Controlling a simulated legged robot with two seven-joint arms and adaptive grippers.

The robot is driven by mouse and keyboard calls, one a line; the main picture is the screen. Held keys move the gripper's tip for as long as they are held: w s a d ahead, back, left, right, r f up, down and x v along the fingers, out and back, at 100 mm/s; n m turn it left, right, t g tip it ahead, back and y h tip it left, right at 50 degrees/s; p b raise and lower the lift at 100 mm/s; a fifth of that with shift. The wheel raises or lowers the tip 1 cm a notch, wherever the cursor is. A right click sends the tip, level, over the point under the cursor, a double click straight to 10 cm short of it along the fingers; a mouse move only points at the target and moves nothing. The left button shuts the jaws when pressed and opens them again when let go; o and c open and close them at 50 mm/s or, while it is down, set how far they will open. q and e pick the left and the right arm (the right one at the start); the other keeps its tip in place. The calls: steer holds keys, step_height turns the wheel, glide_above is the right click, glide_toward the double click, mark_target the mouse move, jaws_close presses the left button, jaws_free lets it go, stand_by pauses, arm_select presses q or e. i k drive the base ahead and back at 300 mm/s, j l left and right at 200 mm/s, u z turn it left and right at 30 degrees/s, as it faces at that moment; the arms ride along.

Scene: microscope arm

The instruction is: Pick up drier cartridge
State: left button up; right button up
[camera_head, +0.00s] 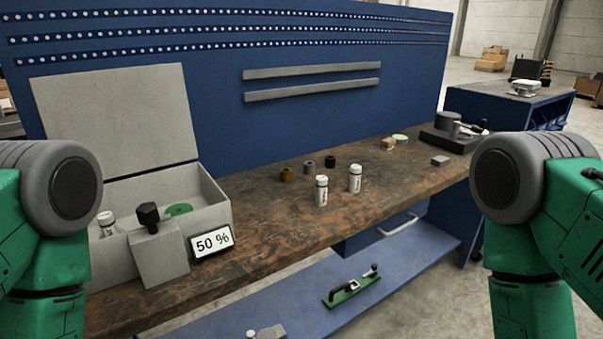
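Two white labelled cylinders with grey tops stand upright on the brown workbench: the left cylinder (321,191) and the right cylinder (355,178), a little apart. A similar white cylinder (107,224) sits inside the open grey box (215,202) at the left, partly hidden by the box wall. These look like cartridges; I cannot tell which one is the drier cartridge. Only my green and grey arm links show at the left and right edges. Neither of my grippers is in view.
A "50 %" display (212,242) and a black-knobbed grey block (158,255) stand at the box's front. Small rings, including a brown one (286,174), lie behind the cylinders. A dark device (450,138) is at the far right. Bench front near the cylinders is clear.

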mark_target(107, 224)
steer(key=k+l, duration=0.1)
steer(key=l, duration=0.2)
steer(key=k+l, duration=0.1)
steer(key=l, duration=0.15)
steer(key=k+l, duration=0.1)
steer(key=l, duration=0.2)
steer(key=l+u, duration=0.1)
steer(key=u, duration=1.2)
